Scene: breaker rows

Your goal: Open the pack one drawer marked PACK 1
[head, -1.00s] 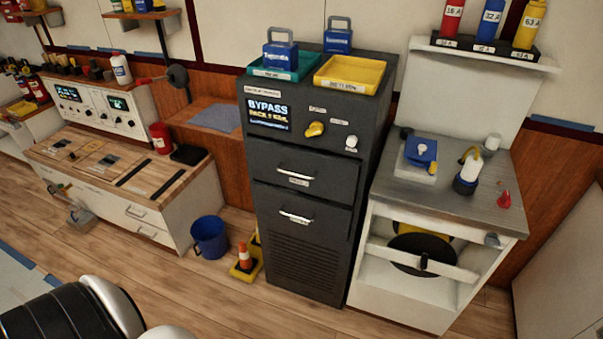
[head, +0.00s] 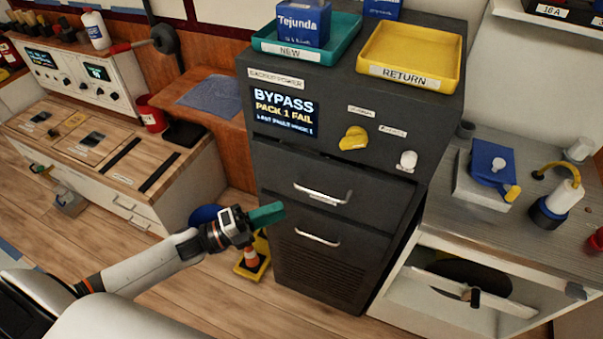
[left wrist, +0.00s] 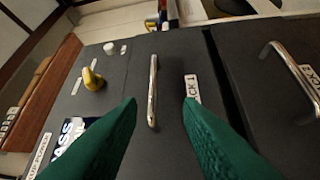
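The upper drawer of the dark cabinet has a silver bar handle (head: 322,194) and looks shut. In the left wrist view the same handle (left wrist: 153,90) lies in line between my fingers, beside a partly hidden white label (left wrist: 192,86) reading "CK 1". My left gripper (head: 270,214) has green fingers and is left of the handle in the head view, apparently short of it. In the left wrist view this gripper (left wrist: 160,102) is open and empty. My right gripper is not in view.
The lower drawer handle (head: 317,238) is just below. The cabinet's screen (head: 284,111) reads BYPASS, PACK 1 FAIL. A yellow knob (head: 354,138) sits above the drawers. A teal tray (head: 336,49) and yellow tray (head: 410,85) are on top.

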